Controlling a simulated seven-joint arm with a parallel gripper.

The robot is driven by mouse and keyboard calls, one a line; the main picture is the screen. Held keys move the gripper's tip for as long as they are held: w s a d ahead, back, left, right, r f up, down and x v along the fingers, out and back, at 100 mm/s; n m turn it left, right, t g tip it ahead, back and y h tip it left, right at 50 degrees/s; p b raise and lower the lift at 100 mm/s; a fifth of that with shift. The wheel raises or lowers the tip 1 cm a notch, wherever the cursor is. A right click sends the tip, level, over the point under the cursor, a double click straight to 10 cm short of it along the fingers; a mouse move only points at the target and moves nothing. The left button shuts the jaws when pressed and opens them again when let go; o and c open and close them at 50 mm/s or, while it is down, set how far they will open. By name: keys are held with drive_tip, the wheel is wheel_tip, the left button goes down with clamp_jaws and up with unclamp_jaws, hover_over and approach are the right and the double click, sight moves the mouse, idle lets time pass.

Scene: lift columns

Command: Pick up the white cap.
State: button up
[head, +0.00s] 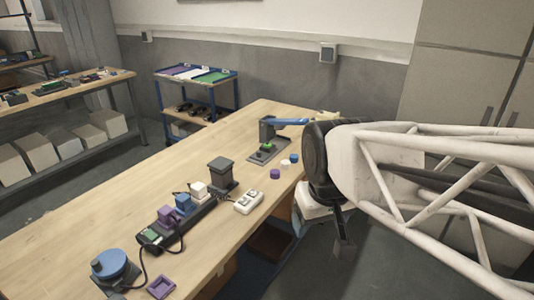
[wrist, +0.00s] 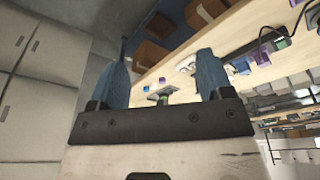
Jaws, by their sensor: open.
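The white cap (head: 285,163) is a small pale disc lying on the wooden table near its right edge. It lies between a purple cap (head: 275,174) and a blue cap (head: 294,158). My gripper (head: 343,245) hangs past the table's right edge, over the floor, to the right of and apart from the caps. In the wrist view its two blue-grey fingers (wrist: 163,75) stand wide apart with nothing held between them. I cannot pick out the white cap for certain in the wrist view.
A grey press-like device with a blue lever (head: 268,135) stands just behind the caps. A white box with switches (head: 249,201) and a dark strip with coloured blocks (head: 180,220) lie nearer on the table (head: 110,230). Bare tabletop lies left of the caps.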

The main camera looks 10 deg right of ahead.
drive_tip(key=w+d+r+n, duration=0.15)
drive_tip(key=w+n, duration=0.25)
drive_tip(key=w, duration=1.1)
drive_tip(key=n+g, duration=0.3)
drive_tip(key=n, duration=0.9)
hover_over(285, 162)
drive_tip(key=f, duration=1.9)
drive_tip(key=shift+s+a+f, duration=0.1)
drive_tip(key=shift+s+f, duration=0.15)
drive_tip(key=shift+s, duration=0.15)
drive_tip(key=shift+w+f, duration=0.3)
drive_tip(key=shift+f, duration=1.3)
